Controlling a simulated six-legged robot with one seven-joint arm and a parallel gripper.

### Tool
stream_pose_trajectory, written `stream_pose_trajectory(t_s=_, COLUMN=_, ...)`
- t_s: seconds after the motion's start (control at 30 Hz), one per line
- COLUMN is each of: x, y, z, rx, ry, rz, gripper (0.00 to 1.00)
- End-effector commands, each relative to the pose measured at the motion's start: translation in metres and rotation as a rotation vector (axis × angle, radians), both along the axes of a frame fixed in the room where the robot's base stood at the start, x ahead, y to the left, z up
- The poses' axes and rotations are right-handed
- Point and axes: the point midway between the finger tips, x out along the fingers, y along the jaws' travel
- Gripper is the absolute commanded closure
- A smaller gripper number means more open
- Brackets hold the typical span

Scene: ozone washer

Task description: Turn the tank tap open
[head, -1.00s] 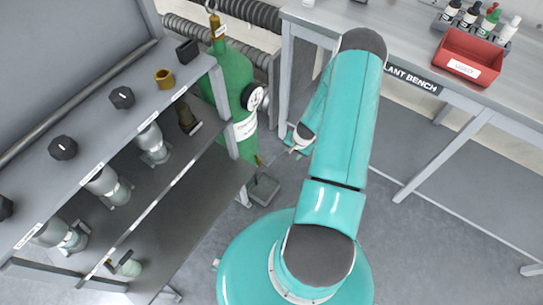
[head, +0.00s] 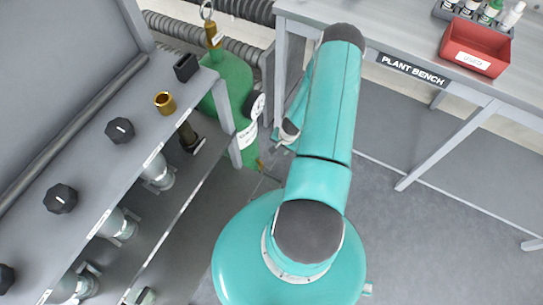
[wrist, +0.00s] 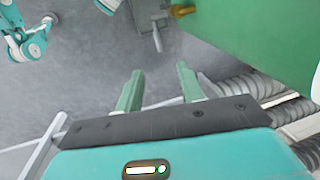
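A green tank (head: 238,88) stands between the shelf and the bench in the head view, with a brass top fitting (head: 213,35) and a round gauge (head: 257,106). A small brass fitting (head: 261,164) sticks out low on its side; I cannot tell for sure which part is the tap. In the wrist view the tank (wrist: 265,35) fills the upper right, with the brass fitting (wrist: 182,11) at its edge. My gripper (wrist: 159,86) is open and empty, its fingers apart over bare floor, clear of the tank. My arm hides most of it in the head view.
A grey shelf unit (head: 95,150) with black knobs and a brass cup (head: 165,102) stands left. The plant bench (head: 400,50) with a red bin (head: 474,48) is right. Ribbed hoses (head: 185,30) run behind the tank. A grey box with a lever (wrist: 156,32) sits near the fitting.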

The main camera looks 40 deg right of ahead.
Motion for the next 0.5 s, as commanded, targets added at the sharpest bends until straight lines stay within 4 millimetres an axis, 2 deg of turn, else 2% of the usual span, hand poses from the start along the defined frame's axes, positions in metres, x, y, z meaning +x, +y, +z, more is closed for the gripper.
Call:
stream_pose_trajectory(t_s=0.23, x=-0.005, y=0.001, z=-0.015, rx=0.001, ry=0.002, rz=-0.005, gripper=0.62)
stream_pose_trajectory(t_s=0.5, x=0.000, y=0.004, z=-0.061, rx=0.002, ry=0.002, rz=-0.004, gripper=0.62)
